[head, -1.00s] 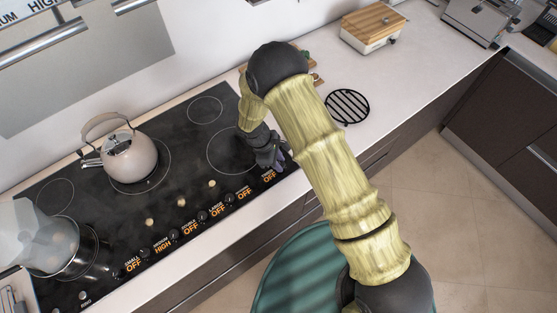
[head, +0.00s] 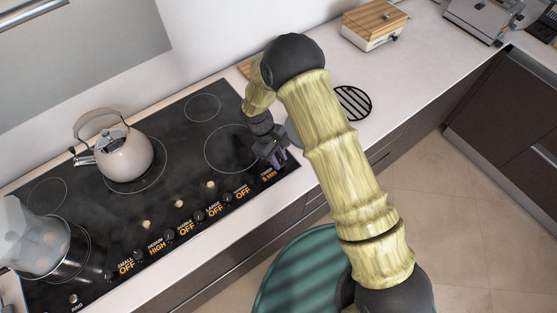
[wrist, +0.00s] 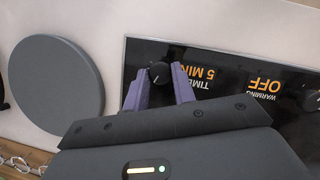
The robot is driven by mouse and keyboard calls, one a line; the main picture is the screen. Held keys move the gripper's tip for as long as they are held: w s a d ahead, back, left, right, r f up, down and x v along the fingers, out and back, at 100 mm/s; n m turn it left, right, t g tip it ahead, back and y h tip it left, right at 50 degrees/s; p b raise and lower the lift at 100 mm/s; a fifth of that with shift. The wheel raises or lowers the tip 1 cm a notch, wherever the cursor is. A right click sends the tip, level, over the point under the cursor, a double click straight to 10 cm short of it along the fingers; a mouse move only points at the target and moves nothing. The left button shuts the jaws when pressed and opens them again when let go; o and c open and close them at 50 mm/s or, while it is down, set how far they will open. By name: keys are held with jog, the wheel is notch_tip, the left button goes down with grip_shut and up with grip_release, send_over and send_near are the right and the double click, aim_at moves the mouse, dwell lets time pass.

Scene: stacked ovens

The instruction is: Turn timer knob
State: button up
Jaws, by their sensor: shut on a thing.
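The timer knob (wrist: 159,73) is a small black dial at the edge of the cooktop's control strip in the wrist view. The orange label (wrist: 200,78) beside it reads TIMER, 5 MIN. My gripper (wrist: 160,84) has its two purple fingers on either side of the knob, shut on it. In the head view my gripper (head: 279,160) is at the right front corner of the black cooktop (head: 185,150). There the knob is hidden behind the fingers, and the timer label (head: 268,175) is partly visible.
Other control knobs run along the front strip, with a WARMING OFF label (wrist: 266,91) nearest. A kettle (head: 125,158) and a pot (head: 70,250) stand on the cooktop. A round grey disc (wrist: 56,80) and a black trivet (head: 352,103) lie on the counter.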

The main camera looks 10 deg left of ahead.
jog(key=shift+w+m, duration=0.1)
jog(key=shift+m, duration=0.5)
jog(key=o, duration=1)
jog(key=shift+g, duration=0.3)
jog(key=b+v, duration=0.5)
jog(key=v, duration=1.2)
jog(key=shift+d+r, duration=0.15)
jog(key=shift+r, duration=0.2)
